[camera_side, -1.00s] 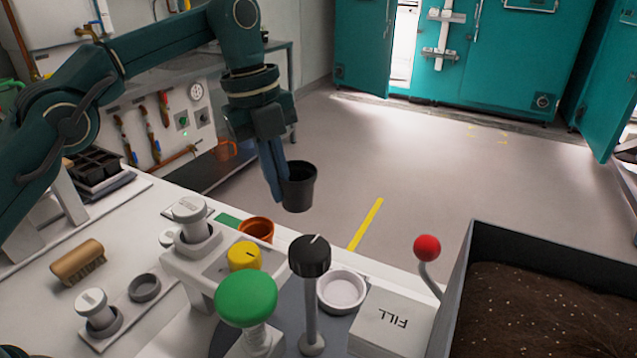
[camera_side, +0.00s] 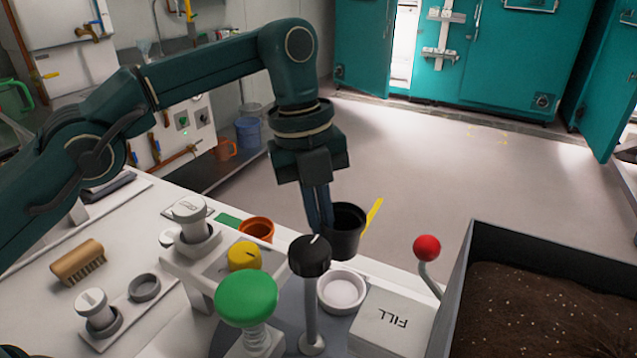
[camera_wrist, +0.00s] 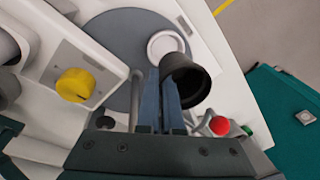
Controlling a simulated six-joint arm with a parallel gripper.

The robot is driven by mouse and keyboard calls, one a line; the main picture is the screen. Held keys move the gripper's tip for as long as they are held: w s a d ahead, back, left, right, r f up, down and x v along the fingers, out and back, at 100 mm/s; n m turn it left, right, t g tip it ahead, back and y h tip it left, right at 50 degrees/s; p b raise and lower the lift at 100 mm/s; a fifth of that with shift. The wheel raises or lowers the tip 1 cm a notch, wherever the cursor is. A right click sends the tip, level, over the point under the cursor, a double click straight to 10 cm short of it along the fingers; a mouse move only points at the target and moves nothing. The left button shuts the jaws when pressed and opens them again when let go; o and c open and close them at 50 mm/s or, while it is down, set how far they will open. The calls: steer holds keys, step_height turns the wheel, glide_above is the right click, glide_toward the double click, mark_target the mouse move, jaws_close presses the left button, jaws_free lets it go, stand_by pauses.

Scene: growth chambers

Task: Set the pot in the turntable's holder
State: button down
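A black pot (camera_side: 346,232) hangs at my gripper (camera_side: 322,222), above and just behind the turntable's holder, roughly upright. My blue fingers are close together at the pot's left wall; the wrist view also shows the gripper (camera_wrist: 167,78) and the pot (camera_wrist: 192,82), its open mouth toward the camera. The exact grip on the wall is partly hidden. The holder, a white ring (camera_side: 325,296), lies empty on the grey turntable (camera_side: 283,310); the wrist view shows the ring (camera_wrist: 153,48) and disc (camera_wrist: 105,30) too, with the pot in front of the ring's edge.
A black knob on a post (camera_side: 309,256), a green button (camera_side: 246,299) and a yellow knob (camera_side: 244,256) stand close by. An orange pot (camera_side: 257,229) sits behind.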

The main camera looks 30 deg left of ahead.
steer(key=shift+s+d+f, duration=0.15)
steer(key=shift+s+d, duration=0.1)
steer(key=shift+d, duration=0.05)
steer(key=shift+f, duration=3.1)
steer(key=shift+f, duration=1)
steer(key=c, duration=1)
jaws_free()
steer(key=shift+r, duration=0.1)
